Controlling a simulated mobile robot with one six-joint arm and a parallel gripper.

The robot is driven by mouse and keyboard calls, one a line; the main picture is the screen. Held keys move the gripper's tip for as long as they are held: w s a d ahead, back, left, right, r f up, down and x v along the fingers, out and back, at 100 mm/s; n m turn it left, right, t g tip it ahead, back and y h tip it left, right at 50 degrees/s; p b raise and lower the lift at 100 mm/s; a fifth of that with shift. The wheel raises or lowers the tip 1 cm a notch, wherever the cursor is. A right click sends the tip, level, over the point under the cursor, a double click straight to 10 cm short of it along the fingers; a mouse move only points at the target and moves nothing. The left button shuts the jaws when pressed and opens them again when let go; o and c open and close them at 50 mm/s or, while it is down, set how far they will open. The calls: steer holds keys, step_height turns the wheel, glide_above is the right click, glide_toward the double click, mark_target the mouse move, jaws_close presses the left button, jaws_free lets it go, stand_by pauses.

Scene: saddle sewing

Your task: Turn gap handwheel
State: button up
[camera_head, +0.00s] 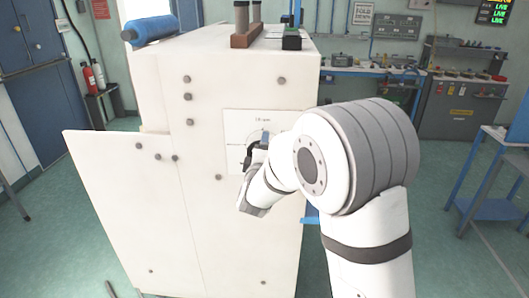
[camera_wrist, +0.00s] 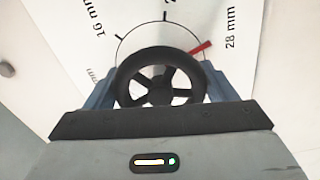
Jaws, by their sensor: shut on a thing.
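The gap handwheel (camera_wrist: 160,55) is a black spoked wheel, seen close up in the wrist view. A dial plate (camera_wrist: 235,70) lies behind it, with a black arc, tick marks and labels "16 mm" and "28 mm". A red pointer (camera_wrist: 202,48) at the wheel's upper right lies near the "28 mm" label. My gripper (camera_wrist: 158,88) has its blue-grey fingers on the wheel's left and right sides, shut on its rim. In the head view, my gripper (camera_head: 257,150) is at the dial plate (camera_head: 240,124) on the white machine, and my arm hides much of the wheel.
The white machine (camera_head: 165,85) fills the middle left, with a blue roll (camera_head: 150,30) and a brown block with two posts (camera_head: 243,35) on top. A workbench (camera_head: 360,71) stands behind, and a blue-framed table (camera_head: 490,182) at right. Green floor lies open between.

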steer(key=o, duration=1)
steer(key=s+b, duration=0.1)
steer(key=s, duration=0.6)
steer(key=shift+s+a, duration=0.15)
steer(key=shift+s, duration=0.25)
steer(key=s+d+f+m+g, duration=0.2)
steer(key=s+d+m+g, duration=0.5)
steer(key=s, duration=0.7)
steer(key=s+d+f+m+g, duration=0.3)
steer(key=s+d+m+g, duration=0.5)
steer(key=s+d, duration=0.4)
steer(key=shift+s+d+f+m+y, duration=0.15)
steer(key=shift+s+d+m+y, duration=0.2)
steer(key=shift+s, duration=0.9)
